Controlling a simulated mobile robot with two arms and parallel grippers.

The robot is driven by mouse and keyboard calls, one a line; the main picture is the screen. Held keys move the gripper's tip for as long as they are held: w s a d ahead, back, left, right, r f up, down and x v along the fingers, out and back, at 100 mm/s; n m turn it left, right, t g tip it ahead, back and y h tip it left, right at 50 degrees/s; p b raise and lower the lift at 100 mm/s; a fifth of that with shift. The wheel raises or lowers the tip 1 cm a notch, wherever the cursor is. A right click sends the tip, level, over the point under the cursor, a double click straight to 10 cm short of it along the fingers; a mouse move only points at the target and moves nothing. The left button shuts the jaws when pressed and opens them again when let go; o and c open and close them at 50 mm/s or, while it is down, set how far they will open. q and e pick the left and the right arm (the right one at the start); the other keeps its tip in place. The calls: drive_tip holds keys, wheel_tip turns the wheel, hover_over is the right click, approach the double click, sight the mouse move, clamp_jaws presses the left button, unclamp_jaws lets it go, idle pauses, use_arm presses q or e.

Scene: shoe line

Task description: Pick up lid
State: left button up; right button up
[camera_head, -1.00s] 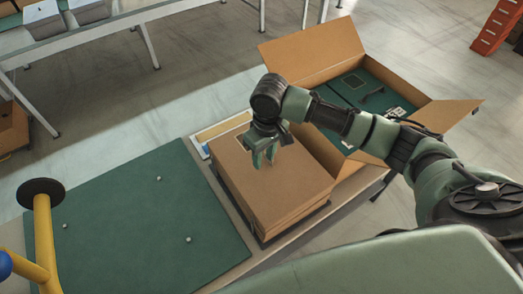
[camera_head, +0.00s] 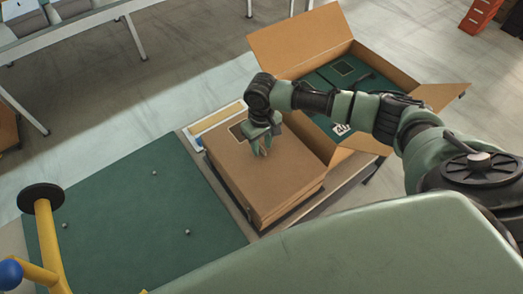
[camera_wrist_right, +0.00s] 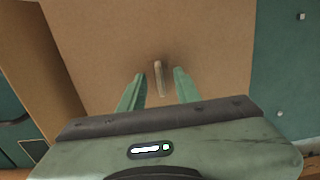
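The top brown cardboard lid (camera_head: 285,180) lies flat on a stack of similar brown pieces on the table. A small light-brown upright tab or handle (camera_wrist_right: 159,77) stands on its surface in the right wrist view. My right gripper (camera_head: 261,151) points down at the lid's upper surface, near its middle. In the right wrist view its two green fingers (camera_wrist_right: 157,85) are apart, one on each side of the tab, with visible gaps. Whether the fingertips touch the lid is unclear. My left gripper is not in view.
An open carton (camera_head: 290,38) with dark green contents stands right of the stack, its flaps spread outward. A green mat (camera_head: 120,225) with several small pegs lies left. Yellow bars (camera_head: 45,235) stand at the lower left.

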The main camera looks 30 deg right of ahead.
sight(261, 147)
clamp_jaws()
drive_tip(key=shift+r, duration=0.15)
wheel_tip(261, 147, up, 20)
drive_tip(key=b, duration=0.3)
idle(0.5)
